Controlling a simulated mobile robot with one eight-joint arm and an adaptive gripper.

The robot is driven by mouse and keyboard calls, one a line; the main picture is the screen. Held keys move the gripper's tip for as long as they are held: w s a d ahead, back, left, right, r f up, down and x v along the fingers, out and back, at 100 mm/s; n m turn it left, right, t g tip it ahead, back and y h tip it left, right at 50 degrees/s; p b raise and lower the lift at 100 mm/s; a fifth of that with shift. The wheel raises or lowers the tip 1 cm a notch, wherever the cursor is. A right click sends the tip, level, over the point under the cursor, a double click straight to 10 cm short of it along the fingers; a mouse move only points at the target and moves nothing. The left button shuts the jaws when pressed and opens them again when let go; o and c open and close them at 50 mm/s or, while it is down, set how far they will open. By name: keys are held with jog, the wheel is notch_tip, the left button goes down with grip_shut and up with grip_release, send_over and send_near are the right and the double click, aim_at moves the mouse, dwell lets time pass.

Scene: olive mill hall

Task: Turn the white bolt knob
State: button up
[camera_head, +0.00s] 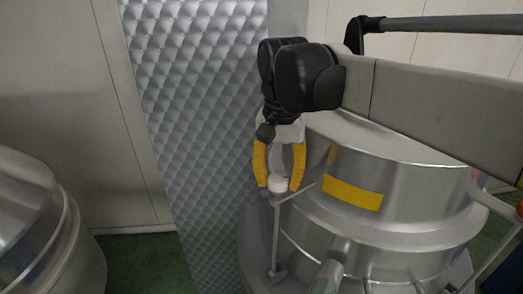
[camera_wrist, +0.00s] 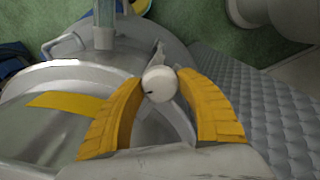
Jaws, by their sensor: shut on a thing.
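The white bolt knob (camera_head: 278,184) is a small round cap on top of a thin upright metal rod, beside the large steel vessel. In the wrist view the knob (camera_wrist: 159,84) shows from above as a white disc with a small dark mark near its left edge. My gripper (camera_head: 279,187) has yellow fingers and points down over the knob. The fingertips sit on either side of the knob, shut on it. In the wrist view my gripper (camera_wrist: 159,83) also has its two tips against the knob's sides.
The steel vessel (camera_head: 405,200) with a yellow label (camera_head: 353,194) stands right of the knob. A quilted metal panel (camera_head: 190,90) rises behind and to the left. Another steel vessel (camera_head: 35,225) stands at the far left. Green floor (camera_head: 145,262) shows between them.

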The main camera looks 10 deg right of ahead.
aim_at(279, 178)
jog(key=shift+f, duration=0.1)
jog(key=o, duration=1.2)
jog(key=shift+d, duration=0.1)
notch_tip(279, 178, up, 12)
jog(key=shift+c, duration=0.5)
